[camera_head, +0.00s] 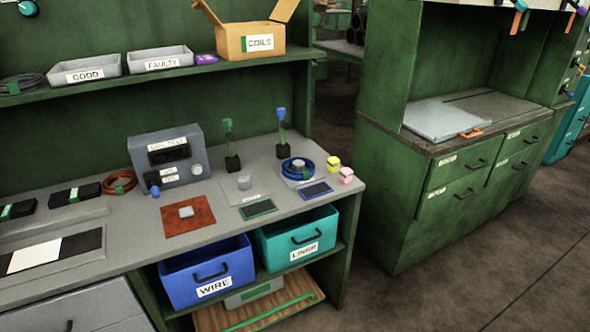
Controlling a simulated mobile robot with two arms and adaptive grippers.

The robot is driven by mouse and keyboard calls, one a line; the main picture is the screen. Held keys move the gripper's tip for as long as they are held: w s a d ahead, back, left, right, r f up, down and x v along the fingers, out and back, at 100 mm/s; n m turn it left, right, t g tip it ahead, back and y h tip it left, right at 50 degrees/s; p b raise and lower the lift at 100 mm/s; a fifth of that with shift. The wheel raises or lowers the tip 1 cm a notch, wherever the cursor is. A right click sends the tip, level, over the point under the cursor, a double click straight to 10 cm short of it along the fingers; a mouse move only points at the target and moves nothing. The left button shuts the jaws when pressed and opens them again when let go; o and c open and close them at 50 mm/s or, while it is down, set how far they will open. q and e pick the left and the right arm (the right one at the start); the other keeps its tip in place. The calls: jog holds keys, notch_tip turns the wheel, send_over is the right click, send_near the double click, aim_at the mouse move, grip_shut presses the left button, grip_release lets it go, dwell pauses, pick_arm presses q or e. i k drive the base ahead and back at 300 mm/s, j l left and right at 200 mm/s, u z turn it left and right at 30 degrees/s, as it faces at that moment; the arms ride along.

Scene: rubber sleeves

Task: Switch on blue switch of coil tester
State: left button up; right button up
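The coil tester (185,133) is a grey box with a dark display and a round pale knob on its front, standing on the green workbench. A small blue switch (155,191) shows at its lower left front. The picture is too coarse to tell the switch's position. Neither of my grippers is in view.
The grey benchtop (130,220) also holds a brown-red mat (188,224), a blue coil (298,168) and an orange coil (119,182). A blue WIRE drawer (180,285) and a teal LINER drawer (275,252) sit below. A shelf (140,78) runs above. Floor is clear at right.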

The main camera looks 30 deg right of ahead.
aim_at(155, 190)
jog(key=i+l, duration=0.1)
jog(key=i, duration=1.2)
jog(key=j+u, duration=0.05)
jog(key=j, duration=0.05)
